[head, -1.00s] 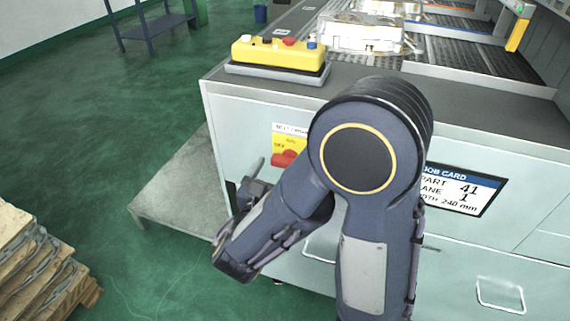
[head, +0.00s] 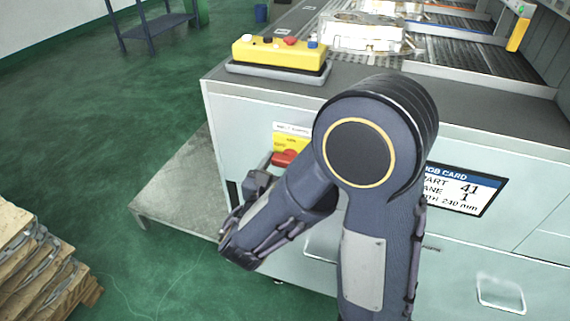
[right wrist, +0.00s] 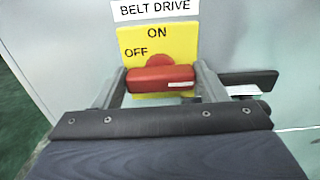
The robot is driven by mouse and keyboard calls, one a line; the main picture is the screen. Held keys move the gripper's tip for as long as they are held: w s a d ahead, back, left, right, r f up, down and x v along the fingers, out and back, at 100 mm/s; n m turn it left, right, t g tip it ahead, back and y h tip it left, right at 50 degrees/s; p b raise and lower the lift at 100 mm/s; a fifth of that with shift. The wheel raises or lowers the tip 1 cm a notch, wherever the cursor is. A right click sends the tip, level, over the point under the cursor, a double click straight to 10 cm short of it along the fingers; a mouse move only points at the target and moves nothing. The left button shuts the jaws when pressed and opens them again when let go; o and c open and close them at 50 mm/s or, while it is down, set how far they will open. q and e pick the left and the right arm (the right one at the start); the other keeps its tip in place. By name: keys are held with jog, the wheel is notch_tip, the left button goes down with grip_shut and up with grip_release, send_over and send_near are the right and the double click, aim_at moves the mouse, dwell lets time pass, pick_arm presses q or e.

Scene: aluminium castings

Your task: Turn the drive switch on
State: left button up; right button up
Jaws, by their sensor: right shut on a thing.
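The drive switch is a red rotary handle (right wrist: 160,77) on a yellow plate (right wrist: 185,38) marked ON at the top and OFF at the left, under a BELT DRIVE label. The handle lies level across the plate, its long side horizontal in the right wrist view. In the head view the red handle (head: 285,157) shows on the machine's front panel, partly behind my arm. My right gripper (right wrist: 160,82) is shut on the handle, one finger at each end. It also shows in the head view (head: 268,170). My left gripper is not in view.
A yellow button box (head: 280,54) stands on the machine top, near a shiny casting (head: 362,34) on the conveyor. A job card (head: 465,190) is on the front panel. Stacked castings (head: 40,255) stand at lower left.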

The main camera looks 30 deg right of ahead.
jog(key=shift+r+n+p, duration=0.15)
jog(key=shift+n+p, duration=0.15)
jog(key=shift+p, duration=0.1)
jog(key=n+p, duration=0.6)
jog(key=p, duration=0.2)
jog(key=n+p, duration=0.7)
jog(key=p, duration=0.1)
jog(key=shift+w+a+n, duration=0.15)
jog(key=shift+a+n, duration=0.05)
jog(key=shift+n, duration=0.1)
jog(key=shift+f+n+p, duration=0.2)
jog(key=shift+n+p, duration=0.65)
jog(key=shift+n, duration=0.1)
jog(key=shift+f+n+p, duration=0.2)
jog(key=shift+n+p, duration=0.65)
jog(key=shift+n, duration=0.1)
jog(key=o, duration=1)
